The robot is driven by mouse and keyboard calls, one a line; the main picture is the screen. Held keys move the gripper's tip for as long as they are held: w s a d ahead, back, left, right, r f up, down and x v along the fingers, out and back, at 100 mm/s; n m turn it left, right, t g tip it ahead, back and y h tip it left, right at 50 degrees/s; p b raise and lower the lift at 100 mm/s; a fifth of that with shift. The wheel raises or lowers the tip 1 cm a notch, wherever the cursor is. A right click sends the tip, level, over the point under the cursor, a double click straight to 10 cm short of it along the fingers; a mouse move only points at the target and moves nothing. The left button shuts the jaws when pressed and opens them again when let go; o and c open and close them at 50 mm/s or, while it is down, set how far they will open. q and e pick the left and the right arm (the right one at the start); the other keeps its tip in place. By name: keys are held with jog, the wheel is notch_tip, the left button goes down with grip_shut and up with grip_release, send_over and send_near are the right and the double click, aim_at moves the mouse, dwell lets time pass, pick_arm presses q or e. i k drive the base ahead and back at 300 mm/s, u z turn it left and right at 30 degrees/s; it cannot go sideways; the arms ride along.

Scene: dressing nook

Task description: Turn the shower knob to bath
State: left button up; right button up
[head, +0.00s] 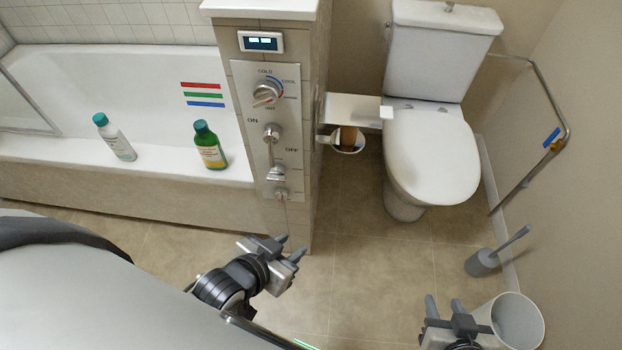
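The shower control panel (247,85) is on the end wall of the tub. Its upper round temperature dial (266,92) has COLD and COOL labels and a red-blue arc. Below it is a metal knob (271,132) between ON and OFF labels. A lower metal lever (277,173) and a small fitting (281,193) sit beneath; no bath label is legible. My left gripper (291,247) is below the panel, apart from it, with fingers spread and empty. My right gripper (443,302) is at the bottom right, fingers spread and empty, near the white bin.
The bathtub (60,160) is at left, with a white bottle (115,140) and a green bottle (210,150) on its rim. A toilet (430,150), paper holder (352,108), brush (484,262) and white bin (515,322) are at right. Floor in the middle is clear.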

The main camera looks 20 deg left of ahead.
aim_at(277, 174)
jog(key=z, duration=1.6)
jog(key=k, duration=1.2)
jog(key=u, duration=2.05)
jog(key=i, duration=0.5)
